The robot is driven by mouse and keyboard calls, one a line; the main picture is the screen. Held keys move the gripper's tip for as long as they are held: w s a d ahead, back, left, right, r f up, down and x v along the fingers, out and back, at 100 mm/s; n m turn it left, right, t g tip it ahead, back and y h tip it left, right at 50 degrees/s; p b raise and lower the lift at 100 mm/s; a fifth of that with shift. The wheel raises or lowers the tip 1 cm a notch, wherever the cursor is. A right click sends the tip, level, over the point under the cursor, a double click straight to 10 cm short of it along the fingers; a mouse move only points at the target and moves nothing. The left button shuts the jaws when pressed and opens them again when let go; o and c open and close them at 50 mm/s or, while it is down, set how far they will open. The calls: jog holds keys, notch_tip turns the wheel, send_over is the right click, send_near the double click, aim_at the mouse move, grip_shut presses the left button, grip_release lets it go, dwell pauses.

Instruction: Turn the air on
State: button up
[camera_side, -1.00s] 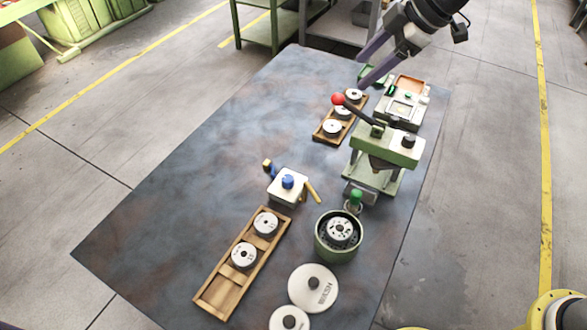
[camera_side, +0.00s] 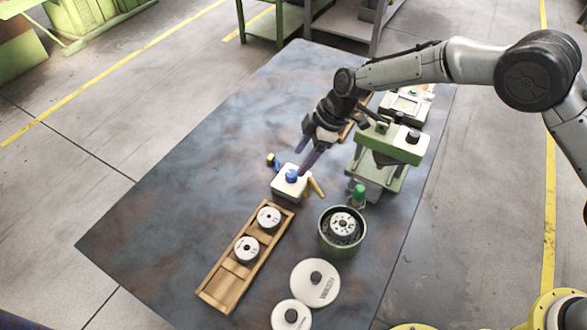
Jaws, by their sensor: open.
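A small white box with a blue knob on top, which looks like the air valve (camera_side: 284,186), sits mid-table. Its blue knob (camera_side: 291,176) faces up, and a yellow handle (camera_side: 316,187) sticks out on its right. My gripper (camera_side: 304,160) is open, with purple fingers pointing down just above and behind the knob. One fingertip appears close to the knob; I cannot tell whether they touch. Nothing is held.
A green press (camera_side: 392,143) stands right of my gripper. A green pot (camera_side: 341,232) holds a perforated disc. A wooden tray (camera_side: 218,287) with discs lies front left, near round white lids (camera_side: 315,283). The table's left side is clear.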

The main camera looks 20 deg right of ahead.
aim_at(291, 173)
jog(key=x, duration=0.6)
grip_shut()
dwell(0.3)
